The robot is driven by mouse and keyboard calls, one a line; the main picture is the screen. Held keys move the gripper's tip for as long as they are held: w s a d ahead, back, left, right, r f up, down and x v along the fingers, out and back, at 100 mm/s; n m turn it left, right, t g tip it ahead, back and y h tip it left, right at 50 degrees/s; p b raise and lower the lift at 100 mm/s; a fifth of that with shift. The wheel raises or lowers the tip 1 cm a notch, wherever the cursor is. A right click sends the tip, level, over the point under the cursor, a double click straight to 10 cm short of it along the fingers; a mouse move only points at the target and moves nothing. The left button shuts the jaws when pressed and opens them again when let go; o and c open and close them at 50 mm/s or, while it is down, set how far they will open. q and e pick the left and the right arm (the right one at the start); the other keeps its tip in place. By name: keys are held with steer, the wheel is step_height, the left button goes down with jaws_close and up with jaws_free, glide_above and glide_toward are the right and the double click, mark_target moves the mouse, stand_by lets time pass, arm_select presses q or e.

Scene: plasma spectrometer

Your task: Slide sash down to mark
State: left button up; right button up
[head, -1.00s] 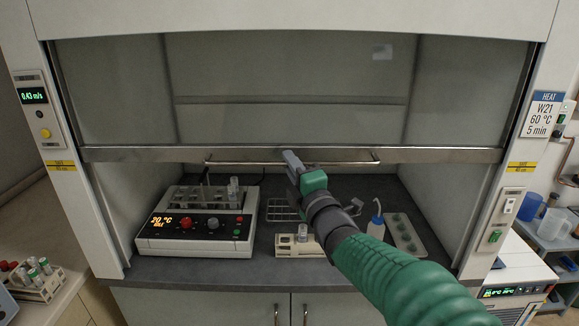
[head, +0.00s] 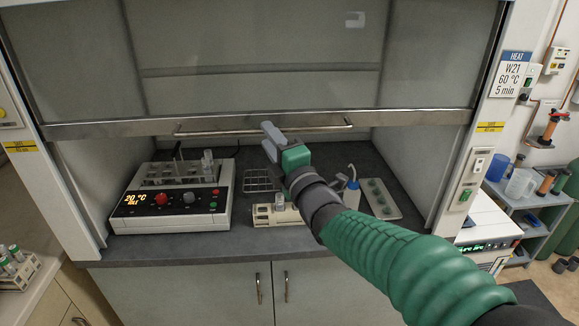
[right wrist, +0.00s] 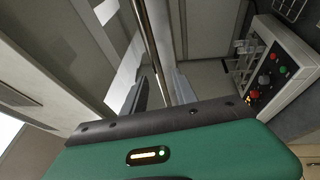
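The glass sash (head: 260,92) of the fume hood is raised, with a metal rail (head: 420,119) along its lower edge. A thin horizontal handle bar (head: 215,133) runs along the front of the rail. Yellow labels mark the left post (head: 19,146) and right post (head: 489,127), slightly lower than the rail. My right gripper (head: 270,133) is at the middle of the bar. In the right wrist view, the bar (right wrist: 149,40) passes between the two fingers (right wrist: 162,90), which stand apart and look open. Contact with the bar is unclear. My left gripper is not in view.
Below the sash stand a heater block (head: 172,200) with tubes, a wire rack (head: 258,181), a small tube rack (head: 275,214), a wash bottle (head: 351,194) and a white tray (head: 381,199). A cart (head: 535,210) with cups stands to the right.

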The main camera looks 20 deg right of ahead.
steer(key=p+v, duration=0.1)
steer(key=v, duration=1.2)
steer(key=shift+s+d+f, duration=0.1)
steer(key=shift+s+d, duration=0.05)
step_height(320, 180, down, 23)
steer(key=s+m+g+h, duration=0.2)
steer(key=m+g+h, duration=0.1)
steer(key=m+g, duration=0.7)
steer(key=s+a+f+m+g, duration=0.1)
steer(key=s+f+m+g, duration=0.6)
steer(key=s+f+m, duration=0.3)
steer(key=s+f, duration=0.2)
steer(key=s, duration=0.1)
steer(key=shift+s+f+y, duration=0.25)
steer(key=shift+f+y, duration=0.05)
steer(key=shift+f, duration=0.05)
